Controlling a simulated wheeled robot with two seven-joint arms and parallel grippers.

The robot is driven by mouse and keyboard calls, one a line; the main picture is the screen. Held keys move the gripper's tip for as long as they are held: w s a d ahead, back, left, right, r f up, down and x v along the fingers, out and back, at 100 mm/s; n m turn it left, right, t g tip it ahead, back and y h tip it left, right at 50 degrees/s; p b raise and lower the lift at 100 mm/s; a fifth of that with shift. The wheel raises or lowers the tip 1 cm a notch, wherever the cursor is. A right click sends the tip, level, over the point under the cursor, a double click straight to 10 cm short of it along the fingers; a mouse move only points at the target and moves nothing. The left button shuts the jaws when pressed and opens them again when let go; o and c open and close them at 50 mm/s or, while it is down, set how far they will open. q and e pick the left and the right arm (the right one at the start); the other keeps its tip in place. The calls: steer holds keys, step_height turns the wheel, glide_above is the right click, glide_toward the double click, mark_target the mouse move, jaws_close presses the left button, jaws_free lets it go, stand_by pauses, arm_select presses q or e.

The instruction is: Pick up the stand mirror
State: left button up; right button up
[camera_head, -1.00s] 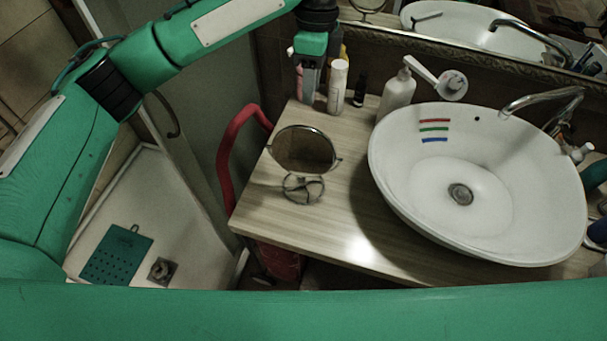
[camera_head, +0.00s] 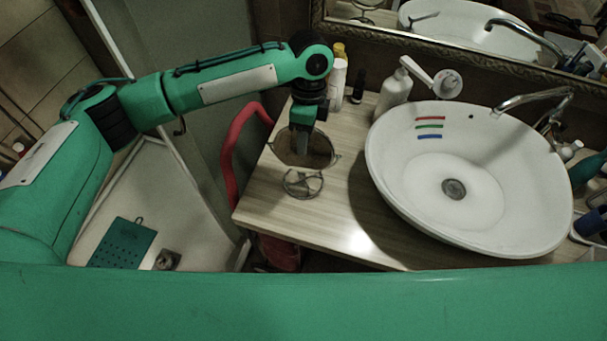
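The stand mirror (camera_head: 322,152) is a round mirror with a thin rim on a round wire-like base. It stands upright on the left part of the wooden counter (camera_head: 315,228). My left gripper (camera_head: 301,149) points down over the mirror and covers the upper middle of its disc in the head view. I cannot tell whether it touches the mirror, and its fingers are too small and dark to show whether they are open. The mirror's base shows clear below it. My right gripper is not in view.
A white oval basin (camera_head: 390,178) with a tap (camera_head: 535,97) takes up the counter's right side. Behind the mirror stand a white bottle (camera_head: 337,82), a small dark bottle (camera_head: 358,88) and a soap dispenser (camera_head: 394,97). A red curved object (camera_head: 229,150) is beside the counter's left edge.

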arm_select(q)
jaws_close()
steer(key=shift+r, duration=0.1)
stand_by(0.3)
